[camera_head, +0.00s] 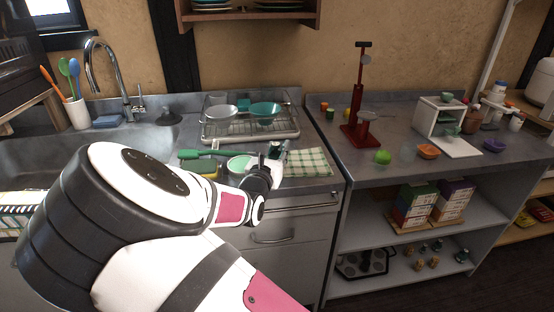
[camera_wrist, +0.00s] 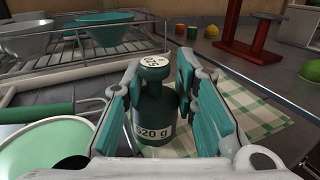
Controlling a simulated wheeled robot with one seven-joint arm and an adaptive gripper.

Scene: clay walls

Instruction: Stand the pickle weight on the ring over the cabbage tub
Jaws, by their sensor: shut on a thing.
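The pickle weight (camera_wrist: 154,105) is a dark green bottle-shaped weight with a white "520 g" label and a pale label on top. It is upright between the teal finger pads of my gripper (camera_wrist: 152,88), which is shut on it. I cannot tell whether its base touches the checked cloth. In the head view my gripper (camera_head: 276,158) is at the counter's front, beside a pale green round vessel (camera_head: 238,162). The vessel also shows at lower left in the wrist view (camera_wrist: 45,150). I cannot make out for sure which thing is the cabbage tub or its ring.
A green-and-white checked cloth (camera_head: 308,162) lies beside my gripper. A dish rack (camera_head: 250,130) with bowls stands behind. Right, across a gap, a red stand (camera_head: 352,125), a lime-green ball (camera_head: 383,157), an orange bowl (camera_head: 428,151) and a white box shelf (camera_head: 440,120) occupy another counter.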

